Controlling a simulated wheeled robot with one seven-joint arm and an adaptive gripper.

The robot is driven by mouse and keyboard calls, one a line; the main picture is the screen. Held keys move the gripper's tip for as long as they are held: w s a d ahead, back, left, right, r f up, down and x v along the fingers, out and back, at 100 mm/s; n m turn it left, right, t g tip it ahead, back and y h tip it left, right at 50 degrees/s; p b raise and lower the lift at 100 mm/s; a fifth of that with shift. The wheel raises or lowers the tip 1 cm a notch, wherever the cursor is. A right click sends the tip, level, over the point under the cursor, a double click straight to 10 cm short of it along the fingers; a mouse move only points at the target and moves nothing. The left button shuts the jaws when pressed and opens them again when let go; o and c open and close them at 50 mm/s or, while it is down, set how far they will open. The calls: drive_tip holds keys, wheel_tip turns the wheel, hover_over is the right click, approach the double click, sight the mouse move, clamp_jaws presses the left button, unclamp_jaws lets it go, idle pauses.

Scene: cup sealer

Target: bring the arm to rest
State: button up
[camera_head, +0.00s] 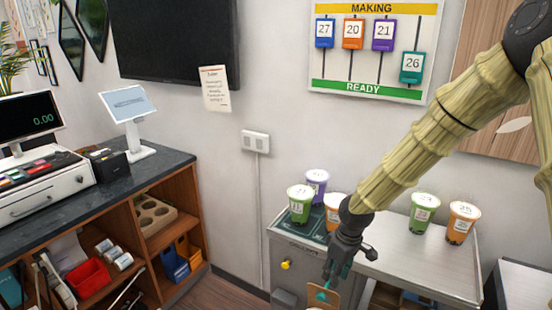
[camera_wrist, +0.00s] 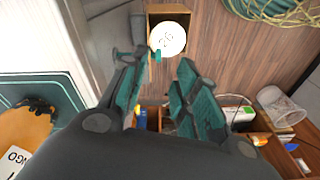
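My arm reaches down from the upper right of the head view, in a yellow-green segmented cover. My gripper (camera_head: 338,268) hangs at the front edge of the metal counter (camera_head: 395,262), pointing down. In the wrist view, my gripper (camera_wrist: 160,78) has its two teal-padded fingers apart, with nothing held between them. Beyond the fingertips, a cup with a round white lid (camera_wrist: 168,39) sits in a wooden holder (camera_wrist: 152,16). Teal parts stand beside it, and the holder (camera_head: 330,296) shows partly at the bottom of the head view.
Green (camera_head: 300,205), purple (camera_head: 317,185) and orange cups (camera_head: 334,207) stand left of my wrist, the orange one partly hidden. Another green cup (camera_head: 423,213) and orange cup (camera_head: 461,222) stand to its right. A shelf unit with a register (camera_head: 42,190) fills the left.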

drive_tip(key=s+a+f+m+g+y, duration=0.1)
drive_tip(key=s+a+f+m, duration=0.25)
drive_tip(key=s+f, duration=1.45)
drive_tip(key=s+d+f+m+h+b, duration=0.1)
drive_tip(key=s+d+f+m, duration=0.1)
drive_tip(key=s+f, duration=0.3)
drive_tip(key=s+d+f+m+h+b, duration=0.1)
drive_tip(key=s+f, duration=0.5)
drive_tip(key=s, duration=0.6)
drive_tip(key=shift+s+d+f+m, duration=0.2)
drive_tip(key=shift+s+d+m, duration=0.15)
drive_tip(key=shift+d+m, duration=0.6)
drive_tip(key=shift+d, duration=0.1)
